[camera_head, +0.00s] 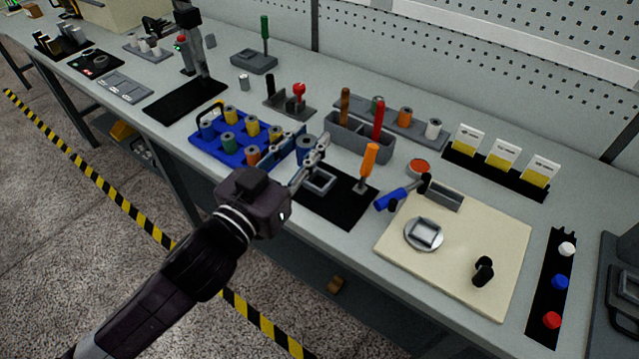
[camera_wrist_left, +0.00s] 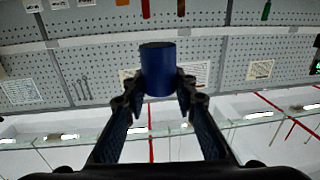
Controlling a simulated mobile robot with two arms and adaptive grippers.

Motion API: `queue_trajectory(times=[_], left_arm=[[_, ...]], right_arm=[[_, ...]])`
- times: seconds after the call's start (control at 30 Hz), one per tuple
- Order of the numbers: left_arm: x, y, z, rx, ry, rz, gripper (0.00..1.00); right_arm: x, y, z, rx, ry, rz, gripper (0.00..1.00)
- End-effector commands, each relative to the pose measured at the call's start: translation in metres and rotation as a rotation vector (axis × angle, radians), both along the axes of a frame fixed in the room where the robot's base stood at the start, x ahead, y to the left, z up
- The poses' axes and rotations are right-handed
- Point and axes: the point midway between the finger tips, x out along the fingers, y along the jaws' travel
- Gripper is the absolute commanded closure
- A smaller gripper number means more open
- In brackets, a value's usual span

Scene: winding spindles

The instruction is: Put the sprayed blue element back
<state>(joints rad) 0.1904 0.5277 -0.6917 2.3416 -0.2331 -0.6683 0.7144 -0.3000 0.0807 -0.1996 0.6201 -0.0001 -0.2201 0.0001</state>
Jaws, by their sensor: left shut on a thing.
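The blue element (camera_wrist_left: 158,72), a blue cylinder with a dark top, is held between the fingertips of my left gripper (camera_wrist_left: 159,88). In the head view, my left gripper (camera_head: 315,152) is at the right end of the blue tray (camera_head: 205,148), and the blue element (camera_head: 305,149) shows beside its fingers. The tray holds several cylinders in blue, yellow, green and orange. The gripper partly covers the table behind it. I cannot tell how high the element is above the table. My right gripper is not in view.
A black mat (camera_head: 340,205) with a small grey frame (camera_head: 320,182) lies under the gripper. A grey tool box (camera_head: 360,145) with upright handles stands behind. An orange-handled tool (camera_head: 369,162) stands to the right. A cream board (camera_head: 470,250) lies at the right.

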Motion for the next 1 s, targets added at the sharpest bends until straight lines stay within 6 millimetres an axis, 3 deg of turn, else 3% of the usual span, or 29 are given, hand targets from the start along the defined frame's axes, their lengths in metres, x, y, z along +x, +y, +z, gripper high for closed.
queue_trajectory(times=[0.2,0.43,0.57,0.73,1.0], left_arm=[[0.013,-0.037,0.01,0.007,-0.006,-0.145,0.99],[0.038,-0.061,0.009,0.008,-0.003,-0.278,0.99],[0.064,-0.055,0.007,0.006,-0.002,-0.313,0.99],[0.096,-0.033,0.01,0.003,0.001,-0.307,0.99],[0.108,-0.023,0.013,0.0,0.001,-0.298,0.99]], right_arm=[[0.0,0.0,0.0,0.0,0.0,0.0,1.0],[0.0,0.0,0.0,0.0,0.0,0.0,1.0],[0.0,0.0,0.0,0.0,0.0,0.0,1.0],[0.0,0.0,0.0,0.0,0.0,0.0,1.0],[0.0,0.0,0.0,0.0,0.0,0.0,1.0]])
